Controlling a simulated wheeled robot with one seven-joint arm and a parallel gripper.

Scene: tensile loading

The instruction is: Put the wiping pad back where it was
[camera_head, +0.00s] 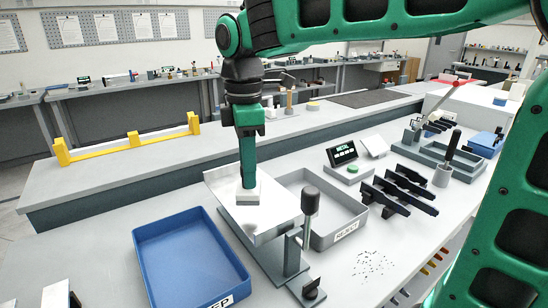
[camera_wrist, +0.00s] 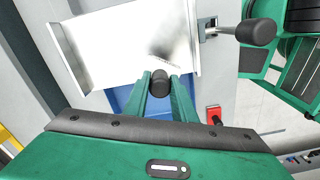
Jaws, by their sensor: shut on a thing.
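In the wrist view, my fingers (camera_wrist: 160,85) close around a dark rounded knob (camera_wrist: 160,78), which looks like the pad's handle. A dark smudge (camera_wrist: 178,48) shows on the tray. The pad's original place is not identifiable.
A blue bin (camera_head: 150,244) stands at front left, a grey bin labelled REJECT (camera_head: 350,222) to the right. A black-knobbed lever (camera_head: 310,200) rises close to the tray. Dark specks (camera_head: 374,264) lie on the table. Black clamps (camera_head: 400,192) sit farther right.

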